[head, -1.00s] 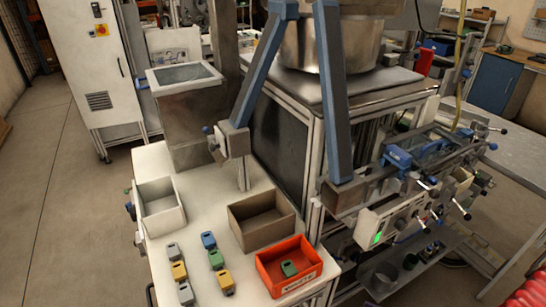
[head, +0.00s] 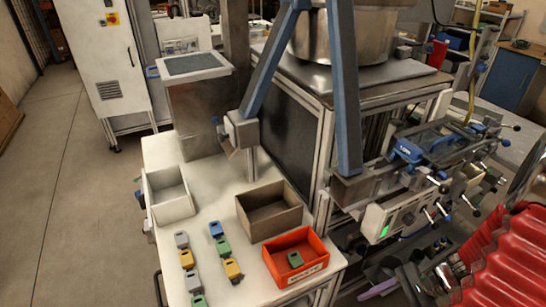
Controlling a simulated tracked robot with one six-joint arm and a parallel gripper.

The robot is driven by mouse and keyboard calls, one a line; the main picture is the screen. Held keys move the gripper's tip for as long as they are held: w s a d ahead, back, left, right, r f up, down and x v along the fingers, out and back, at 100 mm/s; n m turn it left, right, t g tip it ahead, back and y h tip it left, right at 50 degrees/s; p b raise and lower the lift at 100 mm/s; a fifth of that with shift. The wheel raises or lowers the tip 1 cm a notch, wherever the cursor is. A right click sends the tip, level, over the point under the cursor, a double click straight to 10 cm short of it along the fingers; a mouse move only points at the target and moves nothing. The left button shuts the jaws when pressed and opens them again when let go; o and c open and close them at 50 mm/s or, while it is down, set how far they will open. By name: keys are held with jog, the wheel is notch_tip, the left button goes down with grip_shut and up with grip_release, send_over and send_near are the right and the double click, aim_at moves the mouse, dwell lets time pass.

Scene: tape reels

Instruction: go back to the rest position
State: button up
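My arm, in a red ribbed cover (head: 505,262), comes in at the lower right of the head view. Dark parts beside its end, at the bottom edge, seem to be my gripper (head: 408,284).
Several small grey, yellow, blue and green pieces (head: 216,230) stand in two rows on the table. A green one (head: 294,259) lies in the orange-red bin (head: 312,270). A brown bin (head: 270,225) and a white bin (head: 175,210) stand behind. A machine frame (head: 322,165) stands close by.

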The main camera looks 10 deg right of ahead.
jog(key=w+a+r+n+h, duration=0.1)
jog(key=a+r+n+h, duration=0.1)
jog(key=r+n+h, duration=0.35)
jog(key=w+a+r+n+h, duration=0.25)
jog(key=r+n, duration=0.35)
jog(key=r, duration=0.4)
jog(key=s+a+r+n+t+h, duration=0.1)
jog(key=a+r+n+t, duration=0.4)
jog(key=a+r, duration=0.5)
notch_tip(320, 180, up, 2)
jog(key=shift+r, duration=0.2)
jog(key=shift+n, duration=0.25)
dwell(0.5)
